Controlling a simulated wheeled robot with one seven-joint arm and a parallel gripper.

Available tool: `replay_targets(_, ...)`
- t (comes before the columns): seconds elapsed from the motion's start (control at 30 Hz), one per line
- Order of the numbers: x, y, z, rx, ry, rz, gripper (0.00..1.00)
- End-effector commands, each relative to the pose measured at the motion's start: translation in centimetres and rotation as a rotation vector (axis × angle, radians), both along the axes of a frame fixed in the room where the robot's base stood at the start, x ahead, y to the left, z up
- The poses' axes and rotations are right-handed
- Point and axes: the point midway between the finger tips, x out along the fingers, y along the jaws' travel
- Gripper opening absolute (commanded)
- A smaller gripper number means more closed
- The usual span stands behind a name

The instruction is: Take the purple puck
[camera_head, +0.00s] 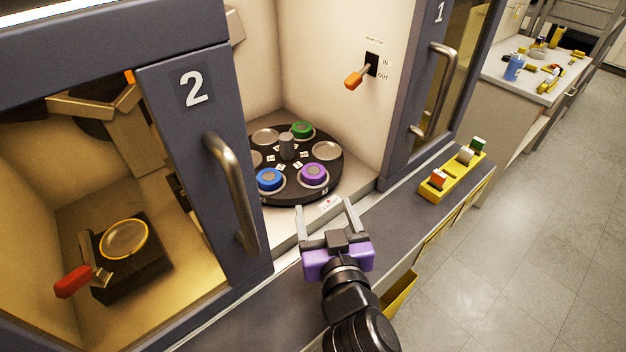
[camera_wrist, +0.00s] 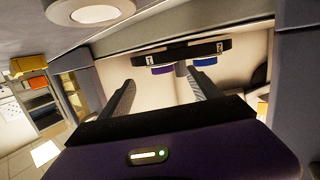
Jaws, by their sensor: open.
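The purple puck (camera_head: 313,173) sits in the front-right seat of a round black carousel (camera_head: 292,193) inside the open bay. My gripper (camera_head: 324,205) is open and empty, just outside the carousel and in front of the purple puck, apart from it. In the wrist view the scene looks upside down. There the purple puck (camera_wrist: 162,70) shows beyond and between my open fingers (camera_wrist: 159,80), partly hidden by the carousel rim (camera_wrist: 180,52).
A blue puck (camera_head: 268,179) sits left of the purple one and a green puck (camera_head: 302,129) at the back. Door 2's handle (camera_head: 231,192) stands left of my gripper. A lever (camera_head: 356,78) is on the bay wall. A yellow rack (camera_head: 452,179) with blocks is right.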

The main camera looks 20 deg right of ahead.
Motion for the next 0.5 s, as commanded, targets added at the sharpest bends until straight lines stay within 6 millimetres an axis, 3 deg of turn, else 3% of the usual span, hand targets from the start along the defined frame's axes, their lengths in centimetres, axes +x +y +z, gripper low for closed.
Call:
replay_targets(0.2, 2.0, 0.2, 1.6, 0.026, -0.03, -0.051, 0.73)
replay_targets(0.5, 4.8, -0.6, 1.4, 0.027, -0.029, -0.055, 0.73)
